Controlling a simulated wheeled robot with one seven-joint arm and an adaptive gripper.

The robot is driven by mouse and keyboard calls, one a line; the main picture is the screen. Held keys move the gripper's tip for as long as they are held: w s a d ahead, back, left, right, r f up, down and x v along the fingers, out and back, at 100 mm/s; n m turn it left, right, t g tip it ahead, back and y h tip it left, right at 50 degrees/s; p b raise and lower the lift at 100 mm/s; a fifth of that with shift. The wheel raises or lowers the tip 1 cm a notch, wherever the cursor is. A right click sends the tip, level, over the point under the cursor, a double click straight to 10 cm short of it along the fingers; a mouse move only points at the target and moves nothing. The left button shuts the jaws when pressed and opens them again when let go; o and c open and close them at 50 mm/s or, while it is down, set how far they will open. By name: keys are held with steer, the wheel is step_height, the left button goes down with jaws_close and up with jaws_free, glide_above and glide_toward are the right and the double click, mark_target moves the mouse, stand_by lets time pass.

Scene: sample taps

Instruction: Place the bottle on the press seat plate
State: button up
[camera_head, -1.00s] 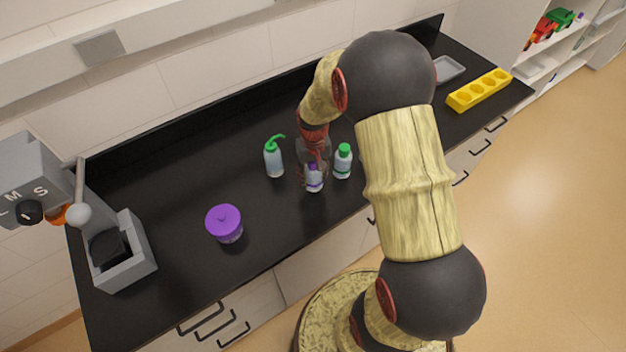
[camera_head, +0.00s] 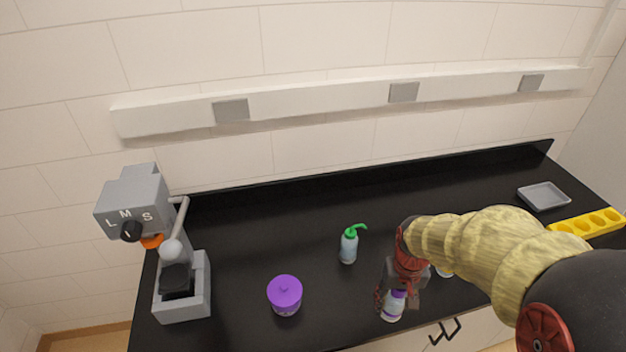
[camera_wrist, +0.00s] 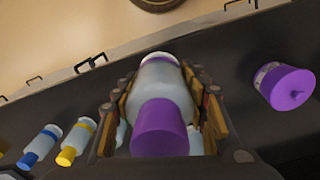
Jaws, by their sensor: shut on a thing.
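The bottle, clear with a purple cap, is in my gripper (camera_head: 393,290), in the lower right of the head view (camera_head: 393,306). In the wrist view the bottle (camera_wrist: 162,88) sits between the two fingers (camera_wrist: 165,100), cap toward the camera, with the fingers closed on its sides. I cannot tell whether its base touches the counter. The grey press (camera_head: 140,205) with an L M S dial stands at the left of the head view. Its dark seat plate (camera_head: 177,284) lies in the grey base, empty, well left of my gripper.
A purple-lidded jar (camera_head: 285,295) stands between the press and my gripper. A green-topped squeeze bottle (camera_head: 349,246) stands behind them. Blue-capped (camera_wrist: 40,146) and yellow-capped bottles (camera_wrist: 76,142) stand nearby. A grey tray (camera_head: 543,196) and yellow rack (camera_head: 590,224) are at right.

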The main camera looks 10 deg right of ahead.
steer(key=w+a+f+n+b, duration=0.25)
steer(key=w+f+b, duration=0.25)
steer(key=w, duration=0.7)
steer(key=b, duration=0.5)
glide_above(331, 269)
steer(key=shift+n, duration=0.25)
step_height(331, 269, down, 6)
steer(key=shift+a+f, duration=0.1)
steer(key=shift+s, duration=0.1)
steer(key=shift+p, duration=0.3)
